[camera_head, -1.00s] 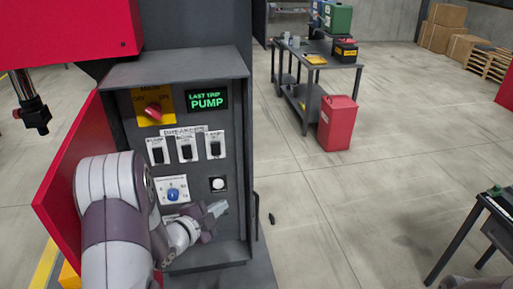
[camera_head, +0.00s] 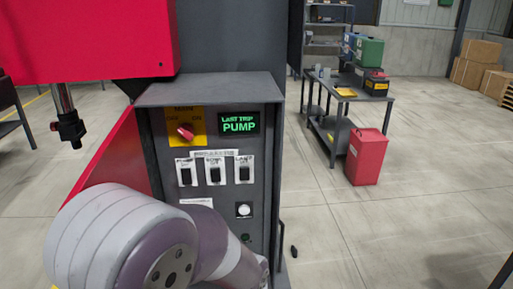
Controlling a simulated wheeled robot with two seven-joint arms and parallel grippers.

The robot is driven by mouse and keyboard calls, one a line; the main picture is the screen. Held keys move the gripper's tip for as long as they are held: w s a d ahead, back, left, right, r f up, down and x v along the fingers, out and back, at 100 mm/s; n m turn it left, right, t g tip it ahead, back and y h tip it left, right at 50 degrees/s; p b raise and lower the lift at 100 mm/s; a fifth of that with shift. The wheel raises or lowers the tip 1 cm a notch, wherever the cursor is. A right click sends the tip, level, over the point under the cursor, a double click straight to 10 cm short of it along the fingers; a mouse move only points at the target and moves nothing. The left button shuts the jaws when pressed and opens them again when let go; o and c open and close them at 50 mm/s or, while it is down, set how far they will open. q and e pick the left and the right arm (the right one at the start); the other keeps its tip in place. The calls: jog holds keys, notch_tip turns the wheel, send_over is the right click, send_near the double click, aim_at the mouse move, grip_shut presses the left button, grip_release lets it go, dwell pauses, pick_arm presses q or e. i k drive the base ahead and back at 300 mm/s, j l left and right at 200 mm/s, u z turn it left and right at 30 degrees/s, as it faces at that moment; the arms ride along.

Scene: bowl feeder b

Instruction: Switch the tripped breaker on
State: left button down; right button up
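An open grey control box (camera_head: 263,140) stands at the centre left. Its display (camera_head: 239,124) reads "LAST TRIP PUMP" in green. Below is a row of three breakers with white plates and black levers: left (camera_head: 186,173), middle (camera_head: 215,172) and right (camera_head: 244,171). Their small labels are hard to read, and I cannot tell which lever is tripped. A red rotary switch (camera_head: 186,132) on a yellow plate sits above the left breaker. My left arm crosses the box's lower part; its gripper does not show. My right gripper is not in view.
A white button (camera_head: 243,210) sits below the right breaker. A red machine body (camera_head: 85,35) overhangs the upper left.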

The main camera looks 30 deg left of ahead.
aim_at(187, 175)
jog(key=l+u, duration=0.15)
jog(key=u, duration=0.2)
jog(key=k+l+u, duration=0.15)
jog(key=u, duration=0.25)
jog(key=k+l+u, duration=0.1)
jog(key=u, duration=0.7)
jog(key=l+u, duration=0.1)
jog(key=l, duration=0.4)
jog(key=i, duration=0.05)
